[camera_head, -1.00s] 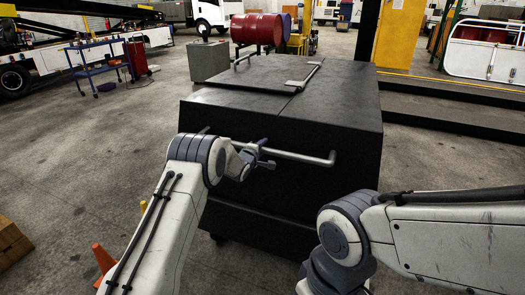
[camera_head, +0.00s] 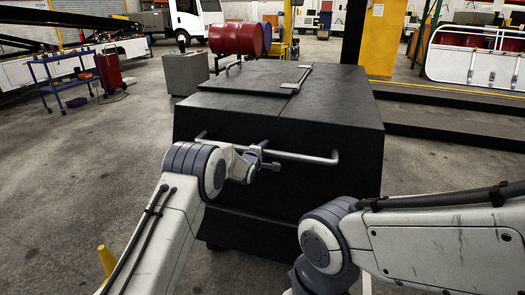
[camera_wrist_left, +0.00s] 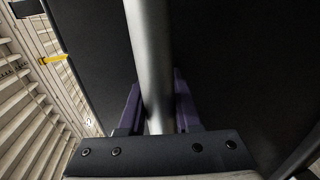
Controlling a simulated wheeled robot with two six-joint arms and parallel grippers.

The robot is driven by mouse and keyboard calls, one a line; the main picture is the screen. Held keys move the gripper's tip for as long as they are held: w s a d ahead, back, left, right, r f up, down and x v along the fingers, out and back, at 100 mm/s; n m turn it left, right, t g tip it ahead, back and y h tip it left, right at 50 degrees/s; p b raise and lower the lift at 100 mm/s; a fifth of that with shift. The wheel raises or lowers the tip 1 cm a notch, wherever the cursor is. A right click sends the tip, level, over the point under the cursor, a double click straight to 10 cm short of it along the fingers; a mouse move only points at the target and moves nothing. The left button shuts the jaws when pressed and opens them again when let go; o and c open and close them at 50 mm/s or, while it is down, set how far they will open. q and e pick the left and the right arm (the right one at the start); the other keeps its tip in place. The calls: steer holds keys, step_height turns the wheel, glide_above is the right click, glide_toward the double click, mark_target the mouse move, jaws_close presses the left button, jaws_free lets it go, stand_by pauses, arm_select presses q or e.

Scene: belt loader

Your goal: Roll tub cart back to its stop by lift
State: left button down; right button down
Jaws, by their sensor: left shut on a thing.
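The black tub cart (camera_head: 270,185) stands right in front of me in the head view, with a closed lid on top. A silver push bar (camera_head: 310,157) runs across its near face. My left gripper (camera_head: 262,160) is shut on this bar near its middle. In the left wrist view the bar (camera_wrist_left: 148,50) passes between the two purple fingers (camera_wrist_left: 160,108). My right arm reaches in from the right in the head view, but its gripper is out of sight. I cannot pick out the lift or the stop for certain.
A yellow post (camera_head: 381,40) and a dark raised step (camera_head: 450,122) stand to the right behind the cart. A red drum (camera_head: 240,38) and a grey box (camera_head: 186,72) are beyond it. A blue trolley (camera_head: 66,80) stands far left. Open concrete floor lies left of the cart.

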arm_select(q)
steer(key=shift+w+a+r, duration=0.2)
steer(key=shift+w+r, duration=0.1)
steer(key=shift+r, duration=0.15)
steer(key=c, duration=0.6)
jaws_free()
steer(key=shift+d, duration=0.1)
steer(key=shift+f, duration=0.2)
steer(key=shift+d, duration=0.1)
steer(key=shift+s, duration=0.15)
steer(key=v, duration=1)
steer(key=shift+b, duration=0.4)
